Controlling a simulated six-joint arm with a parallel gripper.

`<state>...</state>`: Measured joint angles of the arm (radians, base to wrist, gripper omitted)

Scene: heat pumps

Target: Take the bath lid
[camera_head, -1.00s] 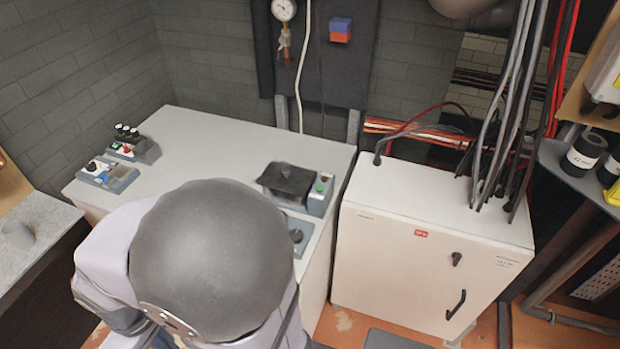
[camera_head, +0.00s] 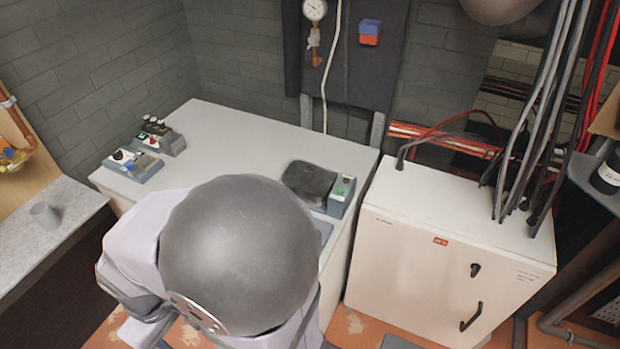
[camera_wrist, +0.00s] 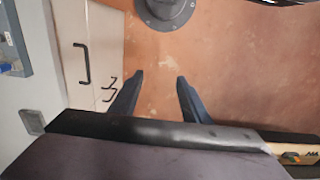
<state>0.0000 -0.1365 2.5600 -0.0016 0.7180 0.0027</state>
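A dark, roughly square, lid-like piece (camera_head: 309,182) lies on the right part of the grey worktop (camera_head: 240,140) in the head view. It looks like the bath lid; what is under it is hidden. A small grey control box with a green button (camera_head: 342,190) stands at its right side. My gripper does not show in the head view, where my arm's dark rounded joint covers the front of the worktop. In the wrist view my gripper (camera_wrist: 158,82) has two dark fingers apart, with only the reddish floor between them. The lid cannot be made out there.
A white cabinet (camera_head: 440,250) with cables on top stands right of the worktop. Small switch boxes (camera_head: 135,165) sit at the worktop's left end. The worktop's middle is clear.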

